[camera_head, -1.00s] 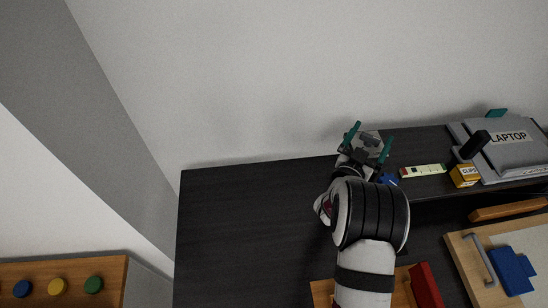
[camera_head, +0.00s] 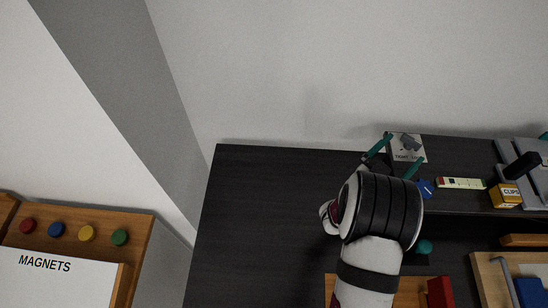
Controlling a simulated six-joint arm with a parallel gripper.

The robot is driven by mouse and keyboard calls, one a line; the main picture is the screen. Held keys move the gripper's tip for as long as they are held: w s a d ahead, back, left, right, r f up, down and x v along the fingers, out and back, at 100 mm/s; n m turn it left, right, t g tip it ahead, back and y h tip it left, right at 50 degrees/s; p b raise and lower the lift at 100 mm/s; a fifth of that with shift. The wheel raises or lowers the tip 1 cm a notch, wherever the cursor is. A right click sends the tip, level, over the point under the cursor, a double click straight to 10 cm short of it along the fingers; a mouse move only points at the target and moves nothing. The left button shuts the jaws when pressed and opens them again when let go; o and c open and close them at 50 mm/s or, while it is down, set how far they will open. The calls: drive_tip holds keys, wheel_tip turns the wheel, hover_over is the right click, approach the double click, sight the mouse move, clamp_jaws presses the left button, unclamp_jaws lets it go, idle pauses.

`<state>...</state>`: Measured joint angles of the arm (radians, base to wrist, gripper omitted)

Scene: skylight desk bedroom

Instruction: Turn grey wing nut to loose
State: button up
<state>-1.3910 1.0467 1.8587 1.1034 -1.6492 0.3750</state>
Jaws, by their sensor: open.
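The grey wing nut (camera_head: 410,142) sits on a pale plate (camera_head: 398,156) near the back edge of the dark desk. The plate carries small lettering that reads like TIGHT at left and LOOSE at right. The nut's wings look slanted in the picture; which word they point to I cannot tell. My gripper (camera_head: 406,148) is open, its two teal fingers spread. It is on the near side of the nut, with the left fingertip overlapping the plate's left part and the right fingertip near its right edge. My arm hides the desk below.
A wooden MAGNETS board (camera_head: 140,232) stands at left. The desk's left part (camera_head: 270,200) is clear.

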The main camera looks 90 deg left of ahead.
sight(409, 141)
drive_tip(key=x, duration=0.5)
drive_tip(key=shift+w+a+r+m+t+h, duration=0.1)
drive_tip(key=shift+a+m+t+h, duration=0.25)
drive_tip(key=shift+m+t+h, duration=0.85)
drive_tip(key=shift+m+h, duration=0.1)
drive_tip(key=shift+h, duration=0.3)
drive_tip(key=v, duration=1.6)
drive_tip(key=s+a+f+g, duration=0.1)
drive_tip(key=s+f, duration=0.1)
drive_tip(key=s+f+n+g+h, duration=0.1)
drive_tip(key=s+g, duration=0.1)
drive_tip(key=s+a+f+g+h, duration=0.1)
drive_tip(key=s+f+g, duration=0.1)
drive_tip(key=shift+s+a+f, duration=0.35)
drive_tip(key=shift+a+f, duration=0.05)
drive_tip(key=s+n+g, duration=0.1)
drive_tip(key=s+g, duration=0.1)
drive_tip(key=s, duration=0.2)
drive_tip(key=s+a+f+n+g, duration=0.1)
drive_tip(key=s+g, duration=0.1)
drive_tip(key=s, duration=0.1)
drive_tip(key=s+a+n+g, duration=0.1)
drive_tip(key=s+n+g, duration=0.1)
drive_tip(key=s, duration=0.2)
drive_tip(key=shift+s+a+f+g, duration=0.25)
drive_tip(key=shift+s+f+g, duration=0.05)
drive_tip(key=shift+s+f, duration=0.05)
drive_tip(key=shift+s+g, duration=0.3)
drive_tip(key=shift+s, duration=0.3)
